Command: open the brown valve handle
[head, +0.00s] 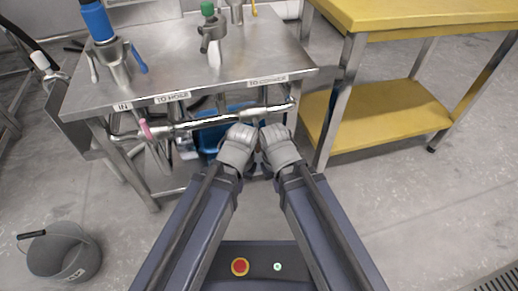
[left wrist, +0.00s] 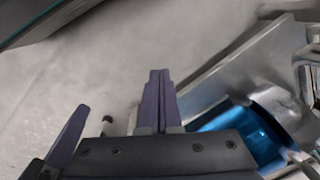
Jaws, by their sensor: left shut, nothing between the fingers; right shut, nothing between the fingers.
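No brown valve handle can be made out for sure in either view. A silver pipe (head: 205,124) with a pink handle or ring (head: 145,129) on its left part runs along the front of the metal table. My left gripper (head: 237,146) and right gripper (head: 279,147) are side by side just in front of this pipe, and their fingertips are hidden in the head view. In the left wrist view my left gripper (left wrist: 159,98) has its two purple fingers together with nothing between them. My right gripper is also shut and empty.
The metal table (head: 180,60) carries a blue-topped device (head: 98,22) and a green-topped fitting (head: 210,28). A blue container (head: 212,136) sits beneath it, also in the left wrist view (left wrist: 235,138). A yellow table (head: 420,12) stands right, a grey bucket (head: 62,255) lower left.

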